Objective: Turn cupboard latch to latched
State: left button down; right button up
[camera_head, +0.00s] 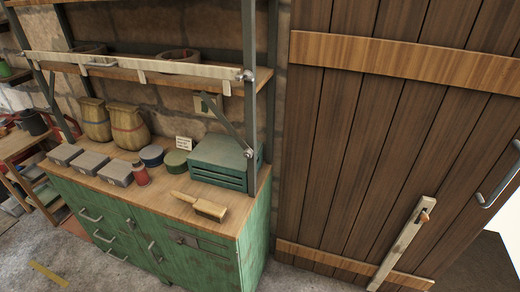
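A green cupboard (185,262) stands under the wooden worktop at the lower left. Neither of my grippers is in view.
A wooden brush (204,206), a teal crate (220,162), several grey boxes, tins and sacks stand on the worktop (160,196). A shelf with a pale bar (130,64) is above. A plank door (350,150) with a slanted wooden bar (402,243) is at right.

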aim_at(131, 223)
jog(key=u, duration=1.3)
